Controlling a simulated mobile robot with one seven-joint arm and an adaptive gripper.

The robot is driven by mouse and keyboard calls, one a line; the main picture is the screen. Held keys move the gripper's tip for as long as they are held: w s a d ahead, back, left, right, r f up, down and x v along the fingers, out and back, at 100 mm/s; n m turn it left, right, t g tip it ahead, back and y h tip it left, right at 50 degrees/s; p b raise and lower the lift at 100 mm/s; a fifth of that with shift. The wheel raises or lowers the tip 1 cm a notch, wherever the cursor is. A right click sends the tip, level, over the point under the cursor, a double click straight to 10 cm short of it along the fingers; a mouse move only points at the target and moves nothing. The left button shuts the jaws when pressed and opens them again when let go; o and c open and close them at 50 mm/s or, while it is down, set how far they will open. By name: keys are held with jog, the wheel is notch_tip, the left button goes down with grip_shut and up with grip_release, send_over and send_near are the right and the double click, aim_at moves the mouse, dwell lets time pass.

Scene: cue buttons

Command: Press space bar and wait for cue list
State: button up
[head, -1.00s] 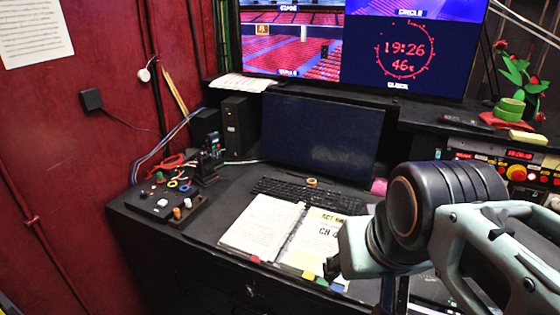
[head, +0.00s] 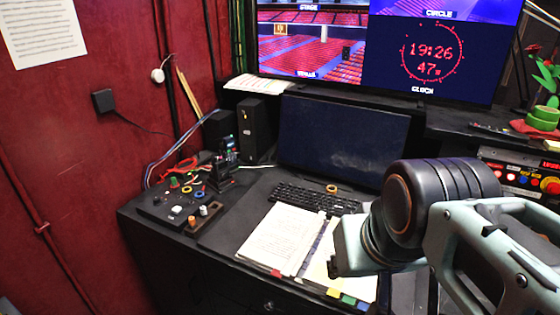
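The black keyboard (head: 297,197) lies on the desk in front of the dark monitor (head: 325,140). Its keys are too small to pick out the space bar for certain. My arm covers the area just right of the keyboard. The monitor screen is dark and shows no cue list. My arm, with a black joint and pale green links, fills the right side of the head view.
An open binder (head: 272,240) lies in front of the keyboard, partly behind my arm. A button box (head: 180,209) and a black speaker (head: 252,130) stand left. A wall screen (head: 440,50) shows a clock.

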grip_shut()
dwell(1.1)
